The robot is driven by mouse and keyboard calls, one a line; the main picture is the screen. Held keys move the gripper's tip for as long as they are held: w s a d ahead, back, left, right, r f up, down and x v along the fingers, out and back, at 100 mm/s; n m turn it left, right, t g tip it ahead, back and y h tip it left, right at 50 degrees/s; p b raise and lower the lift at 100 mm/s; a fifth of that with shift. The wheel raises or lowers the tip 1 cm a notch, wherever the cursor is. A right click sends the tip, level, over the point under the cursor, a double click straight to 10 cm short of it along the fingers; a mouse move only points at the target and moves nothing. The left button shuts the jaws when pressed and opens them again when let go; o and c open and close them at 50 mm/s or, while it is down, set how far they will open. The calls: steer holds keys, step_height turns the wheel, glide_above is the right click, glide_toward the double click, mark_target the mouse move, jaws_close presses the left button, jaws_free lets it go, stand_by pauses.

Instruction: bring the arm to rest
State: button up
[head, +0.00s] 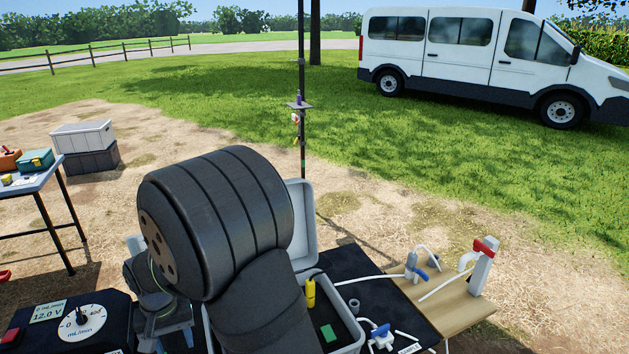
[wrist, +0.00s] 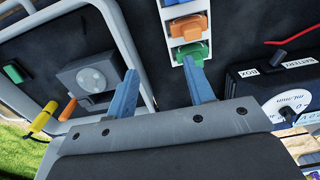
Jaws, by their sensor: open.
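My gripper (wrist: 161,92) shows in the wrist view with its two blue-grey fingers wide apart and nothing between them. It is open over a dark surface. In the head view my dark arm fills the centre foreground and hides much of the bench behind it.
A control box with a dial (head: 82,322) stands at lower left. Blue-handled valves and tubing lie to the right, beside a post with a red clamp (head: 484,247). A tall dark pole (head: 301,60) rises behind.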

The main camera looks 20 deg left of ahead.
steer(key=w+d+r, duration=0.2)
steer(key=w, duration=0.6)
steer(key=w+d+r, duration=0.1)
steer(key=w+d, duration=0.1)
steer(key=w, duration=0.6)
steer(key=shift+w+d+f, duration=0.1)
steer(key=shift+d+f, duration=0.05)
steer(key=shift+f, duration=2.25)
steer(key=shift+w+d+f, duration=0.1)
steer(key=shift+d+f, duration=0.05)
steer(key=shift+f, duration=2.25)
steer(key=o, duration=1.1)
steer(key=shift+o, duration=0.2)
steer(key=s+a+r, duration=0.1)
steer(key=s+a, duration=0.1)
steer(key=s+a+r, duration=0.1)
steer(key=a, duration=0.1)
steer(key=s+a+r, duration=0.2)
steer(key=shift+s+a, duration=0.15)
steer(key=shift+s, duration=0.15)
steer(key=s+a+r, duration=0.6)
steer(key=s+a, duration=0.1)
steer(key=s, duration=0.3)
step_height(320, 180, down, 10)
steer(key=shift+s+d, duration=0.15)
